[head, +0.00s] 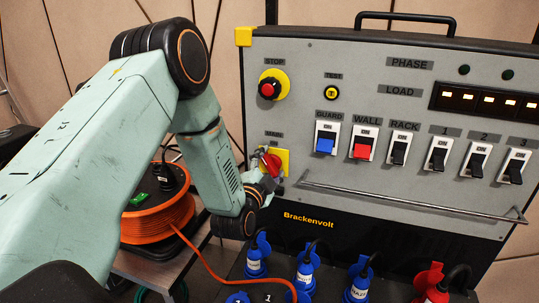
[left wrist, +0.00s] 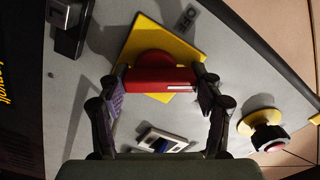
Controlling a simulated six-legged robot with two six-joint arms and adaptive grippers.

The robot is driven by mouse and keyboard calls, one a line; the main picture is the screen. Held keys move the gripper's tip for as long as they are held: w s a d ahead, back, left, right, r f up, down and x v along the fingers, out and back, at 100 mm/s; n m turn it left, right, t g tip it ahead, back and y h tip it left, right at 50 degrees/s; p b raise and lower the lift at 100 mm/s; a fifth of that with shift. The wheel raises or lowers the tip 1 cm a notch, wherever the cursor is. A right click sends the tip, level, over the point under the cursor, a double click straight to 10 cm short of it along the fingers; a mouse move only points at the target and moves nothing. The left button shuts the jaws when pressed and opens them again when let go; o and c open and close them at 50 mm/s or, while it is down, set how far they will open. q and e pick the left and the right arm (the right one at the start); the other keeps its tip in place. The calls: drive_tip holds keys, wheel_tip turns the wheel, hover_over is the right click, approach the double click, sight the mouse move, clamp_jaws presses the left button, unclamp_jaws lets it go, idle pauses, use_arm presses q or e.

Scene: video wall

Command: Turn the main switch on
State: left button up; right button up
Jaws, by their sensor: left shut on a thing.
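The main switch has a red rotary handle (head: 272,162) on a yellow plate (head: 283,154), under the MAIN label on the grey panel. My left gripper (head: 264,186) reaches it from the lower left and covers part of it in the head view. In the left wrist view, the red handle (left wrist: 155,78) lies between the two fingertips of my left gripper (left wrist: 161,84), which is shut on it. A pale line runs along the handle's near face. The yellow plate (left wrist: 150,38) appears tilted there, with an OFF label (left wrist: 188,18) beside its edge. My right gripper is not in view.
A red-and-yellow stop button (head: 269,88) sits above the switch. Rocker switches (head: 363,146) line up to the right, above a metal rail (head: 410,202). Blue plugs (head: 305,268) stand below. An orange cable reel (head: 155,218) is under my left arm.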

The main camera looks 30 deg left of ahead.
use_arm(q)
drive_tip(key=m+p, duration=0.3)
drive_tip(key=m, duration=0.1)
drive_tip(key=shift+d+r+p, duration=0.1)
drive_tip(key=shift+r+p, duration=0.05)
drive_tip(key=shift+p, duration=0.15)
drive_tip(key=shift+m+p, duration=0.85)
drive_tip(key=shift+m, duration=0.45)
drive_tip(key=o, duration=1.2)
drive_tip(key=shift+c, duration=0.2)
drive_tip(key=v, duration=1.2)
drive_tip(key=shift+d, duration=0.1)
